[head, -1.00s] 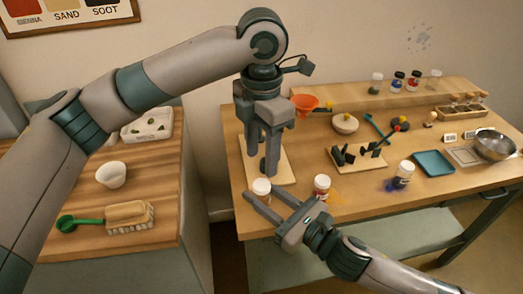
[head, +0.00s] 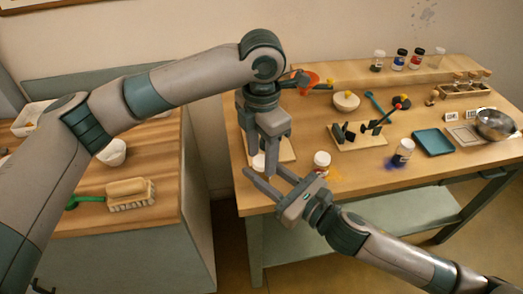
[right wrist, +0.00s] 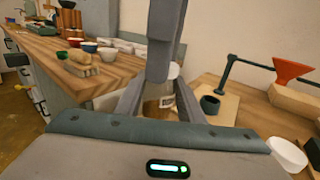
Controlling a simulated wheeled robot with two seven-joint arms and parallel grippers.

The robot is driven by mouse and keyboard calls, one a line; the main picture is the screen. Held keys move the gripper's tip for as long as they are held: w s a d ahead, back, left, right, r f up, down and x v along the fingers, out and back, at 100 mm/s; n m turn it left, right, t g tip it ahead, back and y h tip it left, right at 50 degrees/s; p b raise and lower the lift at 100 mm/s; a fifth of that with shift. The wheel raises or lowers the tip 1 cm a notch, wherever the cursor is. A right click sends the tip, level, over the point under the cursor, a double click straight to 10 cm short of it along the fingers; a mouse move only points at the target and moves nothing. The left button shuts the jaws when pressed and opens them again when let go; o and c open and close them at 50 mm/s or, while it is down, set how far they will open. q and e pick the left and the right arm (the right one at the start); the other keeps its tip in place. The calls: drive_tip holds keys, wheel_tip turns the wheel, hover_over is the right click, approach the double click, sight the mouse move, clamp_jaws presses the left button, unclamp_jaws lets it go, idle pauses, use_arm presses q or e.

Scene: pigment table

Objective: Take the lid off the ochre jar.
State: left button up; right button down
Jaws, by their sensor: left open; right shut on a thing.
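A glass jar (right wrist: 158,105) with brownish-ochre contents and a pale label stands between the fingers of my right gripper (right wrist: 158,108), which is shut on it. In the head view its white lid (head: 258,162) shows above my right gripper (head: 263,173). My left gripper (head: 261,158) is open and points down over the lid, its fingers around it. In the right wrist view a left finger (right wrist: 160,60) hides most of the lid. I cannot tell whether the fingers touch it. The label is not readable.
A second white-lidded jar (head: 321,159) stands just right of my right gripper, beside an orange powder spill (head: 334,174). An orange funnel (head: 306,79) stands behind.

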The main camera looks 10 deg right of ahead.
use_arm(q)
drive_tip(key=shift+c, duration=0.6)
drive_tip(key=c, duration=1)
